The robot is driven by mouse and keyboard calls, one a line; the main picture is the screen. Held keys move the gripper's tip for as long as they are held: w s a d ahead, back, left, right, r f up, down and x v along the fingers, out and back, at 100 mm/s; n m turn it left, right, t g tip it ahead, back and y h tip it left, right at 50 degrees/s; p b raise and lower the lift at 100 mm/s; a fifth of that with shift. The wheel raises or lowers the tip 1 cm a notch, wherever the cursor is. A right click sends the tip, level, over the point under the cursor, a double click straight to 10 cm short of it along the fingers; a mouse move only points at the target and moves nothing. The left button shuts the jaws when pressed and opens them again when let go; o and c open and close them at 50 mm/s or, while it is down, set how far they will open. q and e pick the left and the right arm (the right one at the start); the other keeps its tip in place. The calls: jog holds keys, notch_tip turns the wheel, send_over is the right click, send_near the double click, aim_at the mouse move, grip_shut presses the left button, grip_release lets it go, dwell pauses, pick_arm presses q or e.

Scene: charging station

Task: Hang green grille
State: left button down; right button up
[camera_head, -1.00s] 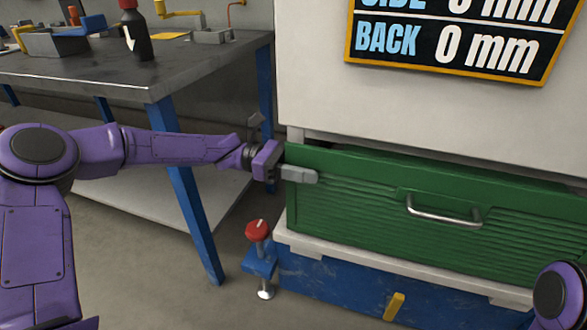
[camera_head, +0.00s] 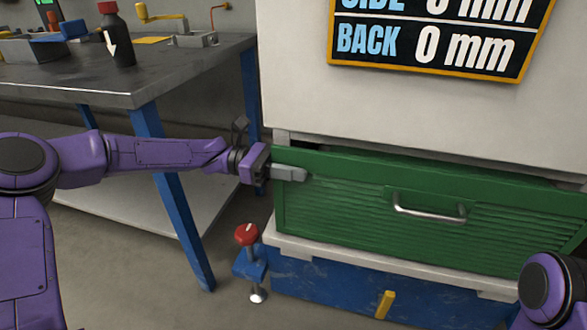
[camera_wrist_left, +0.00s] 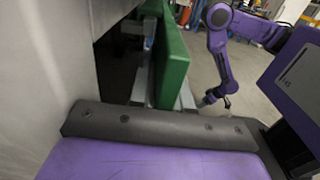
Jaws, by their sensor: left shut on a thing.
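The green grille (camera_head: 350,208) is a wide ribbed panel with a silver handle (camera_head: 428,208). It stands upright in front of the opening under the white body, just above the pale ledge; contact with the ledge is unclear. In the head view my left gripper (camera_head: 288,173) is shut on its upper left edge. In the left wrist view the grille (camera_wrist_left: 173,65) shows edge-on, with a dark gap between it and the white wall. My right arm reaches toward the grille's far end there; its gripper (camera_wrist_left: 212,97) is small and its jaws are unclear.
The white body (camera_head: 300,80) carries a black sign (camera_head: 430,40). Below the ledge (camera_head: 330,255) is a blue base (camera_head: 330,285) with a yellow tab. A red-knobbed blue clamp (camera_head: 250,262) stands at its left corner. A workbench (camera_head: 150,75) with a dark bottle (camera_head: 115,40) is at left.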

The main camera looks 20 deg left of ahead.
dwell(0.8)
pick_arm(q)
jog(key=c, duration=1)
grip_release()
jog(key=shift+a, duration=0.1)
